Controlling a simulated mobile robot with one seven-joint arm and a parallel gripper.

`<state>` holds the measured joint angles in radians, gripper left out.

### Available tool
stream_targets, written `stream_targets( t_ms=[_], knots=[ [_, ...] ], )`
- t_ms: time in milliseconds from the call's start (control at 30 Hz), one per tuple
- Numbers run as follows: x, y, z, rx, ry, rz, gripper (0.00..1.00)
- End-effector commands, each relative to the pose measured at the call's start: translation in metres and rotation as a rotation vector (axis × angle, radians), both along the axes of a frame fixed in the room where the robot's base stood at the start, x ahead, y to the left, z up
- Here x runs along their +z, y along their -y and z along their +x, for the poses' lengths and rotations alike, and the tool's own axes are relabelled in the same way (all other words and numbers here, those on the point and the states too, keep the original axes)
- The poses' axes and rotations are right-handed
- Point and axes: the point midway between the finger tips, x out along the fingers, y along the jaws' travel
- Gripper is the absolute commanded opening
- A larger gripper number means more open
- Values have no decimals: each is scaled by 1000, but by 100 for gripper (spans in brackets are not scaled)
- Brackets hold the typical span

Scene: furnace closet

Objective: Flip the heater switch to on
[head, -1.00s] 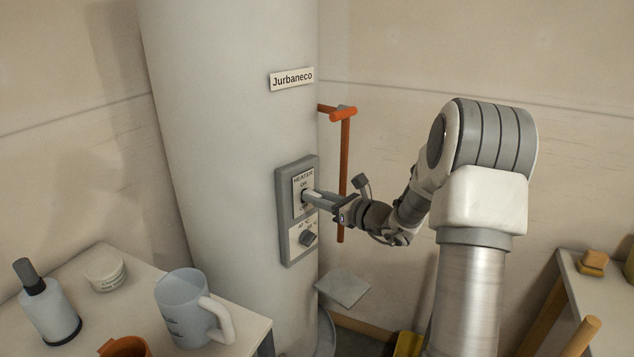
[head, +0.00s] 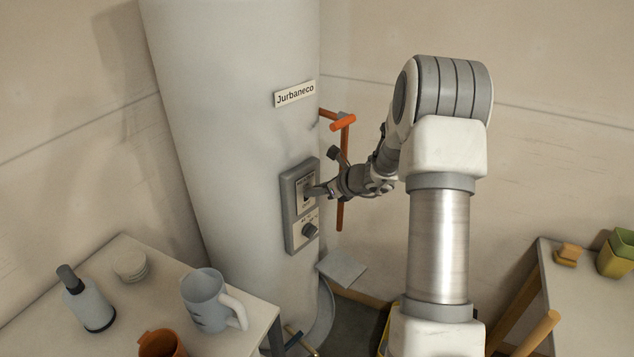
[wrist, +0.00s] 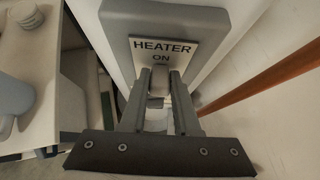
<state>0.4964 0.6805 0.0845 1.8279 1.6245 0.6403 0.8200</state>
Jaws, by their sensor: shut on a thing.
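The heater panel (head: 288,222) is a grey plate on the side of the large pale tank. Its white label reads HEATER with ON below, clear in the wrist view (wrist: 160,49).
An orange pipe with a handle (head: 343,124) runs down just right of the panel. A table with a grey jug (head: 204,300), a bottle (head: 88,306) and an orange mug (head: 161,344) stands at left. Another table (head: 590,290) is at right.

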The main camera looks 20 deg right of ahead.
Motion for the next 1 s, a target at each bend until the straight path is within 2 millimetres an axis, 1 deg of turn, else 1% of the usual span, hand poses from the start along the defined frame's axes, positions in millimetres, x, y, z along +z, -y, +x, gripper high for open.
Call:
stream_targets(
  t_ms=[200,633,667,800,833,1000],
  knots=[
    [0,0,0,-1,-31,-14,0],
    [-1,1,0,-2,-35,-17,0],
    [-1,1,0,-2,-35,-17,32],
    [0,0,0,-1,-34,-15,57],
    [0,0,0,-1,-33,-16,60],
    [0,0,0,-1,-32,-16,60]
  ],
)
